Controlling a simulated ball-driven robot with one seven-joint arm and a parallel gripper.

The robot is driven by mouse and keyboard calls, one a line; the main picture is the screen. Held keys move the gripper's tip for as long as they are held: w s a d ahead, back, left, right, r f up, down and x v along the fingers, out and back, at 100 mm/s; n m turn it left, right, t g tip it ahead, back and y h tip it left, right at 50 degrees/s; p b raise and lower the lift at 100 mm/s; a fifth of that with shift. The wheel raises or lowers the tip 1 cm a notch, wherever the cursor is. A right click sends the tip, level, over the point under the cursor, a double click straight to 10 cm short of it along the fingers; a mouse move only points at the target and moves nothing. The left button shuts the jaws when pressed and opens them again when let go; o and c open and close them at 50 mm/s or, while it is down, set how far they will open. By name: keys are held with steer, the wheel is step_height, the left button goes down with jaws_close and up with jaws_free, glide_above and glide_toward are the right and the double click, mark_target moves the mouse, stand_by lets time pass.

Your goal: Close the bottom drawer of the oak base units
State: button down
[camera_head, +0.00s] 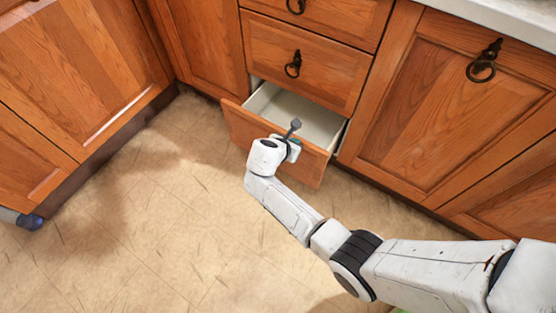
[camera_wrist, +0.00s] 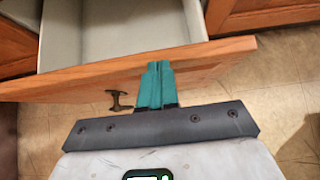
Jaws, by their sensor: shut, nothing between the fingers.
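The bottom drawer of the oak base units stands pulled out in the head view, its oak front (camera_head: 314,166) facing the floor and its pale interior (camera_head: 311,114) empty where it shows. My gripper (camera_head: 296,141) is at the middle of this front, by its top edge. In the wrist view, my teal fingers (camera_wrist: 156,80) are together and empty, in front of the drawer front (camera_wrist: 60,86), tips near its top edge. I cannot tell whether they touch it. A dark handle (camera_wrist: 118,101) is on the front, just left of the fingers.
The drawer above (camera_head: 325,65) is shut. A cabinet door (camera_head: 440,120) with a ring handle stands to the right, under a pale worktop (camera_head: 510,15). More oak units (camera_head: 75,65) stand at the left. The tiled floor (camera_head: 140,220) in front is mostly clear.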

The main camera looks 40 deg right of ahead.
steer(key=w+d+b, duration=0.1)
steer(key=w+d, duration=0.3)
steer(key=d, duration=0.8)
steer(key=shift+b, duration=0.3)
steer(key=shift+f, duration=0.1)
